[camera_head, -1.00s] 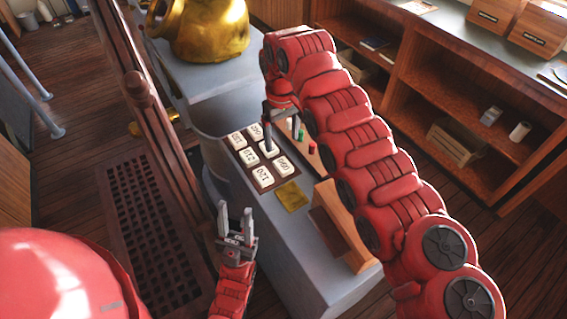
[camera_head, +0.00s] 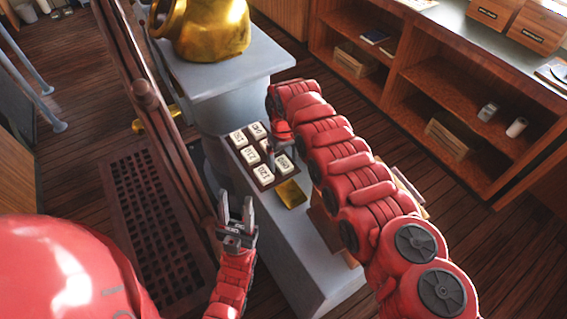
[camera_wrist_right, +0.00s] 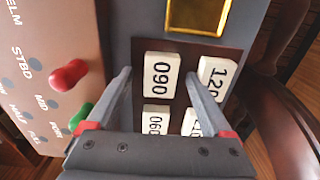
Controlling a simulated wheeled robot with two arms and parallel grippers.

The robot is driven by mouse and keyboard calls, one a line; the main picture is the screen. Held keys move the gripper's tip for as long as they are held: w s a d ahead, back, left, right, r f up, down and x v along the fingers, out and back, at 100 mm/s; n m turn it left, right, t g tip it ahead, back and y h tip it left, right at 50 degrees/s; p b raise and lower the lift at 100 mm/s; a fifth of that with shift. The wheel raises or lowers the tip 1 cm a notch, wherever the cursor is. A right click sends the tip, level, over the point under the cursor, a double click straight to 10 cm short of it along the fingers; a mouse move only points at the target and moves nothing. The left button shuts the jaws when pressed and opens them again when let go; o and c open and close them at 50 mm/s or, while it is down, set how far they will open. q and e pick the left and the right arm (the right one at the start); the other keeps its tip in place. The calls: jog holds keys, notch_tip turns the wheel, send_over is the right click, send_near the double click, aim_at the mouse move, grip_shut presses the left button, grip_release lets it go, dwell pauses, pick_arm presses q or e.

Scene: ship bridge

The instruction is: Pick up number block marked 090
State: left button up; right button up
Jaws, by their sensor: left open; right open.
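The number block marked 090 (camera_wrist_right: 161,76) is a white block with black digits, standing in a dark tray (camera_wrist_right: 188,55). In the head view the 090 block (camera_head: 284,163) is at the tray's right near corner, beside the 120 block (camera_head: 265,174). My right gripper (camera_wrist_right: 158,79) is open, with its fingers on either side of the 090 block as the wrist camera sees it. I cannot tell how far above the tray the fingertips are. The 060 block (camera_wrist_right: 154,120) is partly hidden by the gripper. My left gripper (camera_head: 236,198) is open and empty, left of the grey console.
A gold plate (camera_head: 290,192) lies near the tray on the grey console (camera_head: 300,240). A panel with a red knob (camera_wrist_right: 69,75) and a green knob (camera_wrist_right: 80,116) is beside the tray. A brass instrument (camera_head: 205,30) stands behind. Shelves (camera_head: 430,90) stand at the right.

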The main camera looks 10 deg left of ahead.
grip_shut()
dwell(0.3)
jog(key=shift+r, duration=0.1)
